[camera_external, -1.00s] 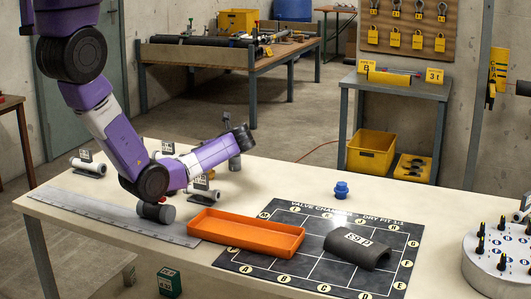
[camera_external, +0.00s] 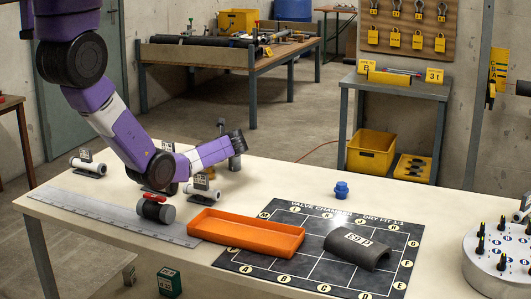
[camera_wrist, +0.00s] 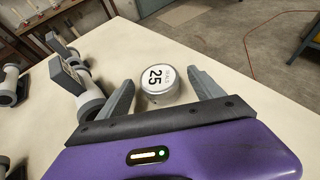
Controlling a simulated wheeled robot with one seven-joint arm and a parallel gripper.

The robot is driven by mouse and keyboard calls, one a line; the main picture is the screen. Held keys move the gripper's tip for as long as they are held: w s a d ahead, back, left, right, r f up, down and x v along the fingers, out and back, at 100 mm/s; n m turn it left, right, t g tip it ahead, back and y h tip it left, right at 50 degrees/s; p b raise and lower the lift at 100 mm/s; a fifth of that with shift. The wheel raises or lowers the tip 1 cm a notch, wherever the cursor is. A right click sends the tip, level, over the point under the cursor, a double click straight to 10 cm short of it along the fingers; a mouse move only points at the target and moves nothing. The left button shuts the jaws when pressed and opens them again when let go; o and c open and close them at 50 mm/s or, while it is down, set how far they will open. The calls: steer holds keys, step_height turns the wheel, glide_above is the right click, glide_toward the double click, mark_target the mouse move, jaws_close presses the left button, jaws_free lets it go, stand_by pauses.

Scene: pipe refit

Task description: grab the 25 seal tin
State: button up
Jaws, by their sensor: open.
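The 25 seal tin (camera_wrist: 159,86) is a short round tin with a white top marked 25, upright on the pale tabletop in the wrist view. My gripper (camera_wrist: 161,76) is open, with one grey finger to the left of the tin and the other to its right. The tin appears between the fingers; I cannot tell how high they are above it or whether they touch it. In the external view my gripper (camera_external: 237,144) is over the far left part of the table. A grey shape (camera_external: 235,163) below it may be the tin, partly hidden.
Pipe fittings with tags (camera_external: 89,165) stand to the left. An orange tray (camera_external: 246,234), a dark mat (camera_external: 290,262) with a half-pipe (camera_external: 358,249) and a blue fitting (camera_external: 341,190) are to the right.

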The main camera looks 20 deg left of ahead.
steer(key=c, duration=1.5)
steer(key=shift+o, duration=0.2)
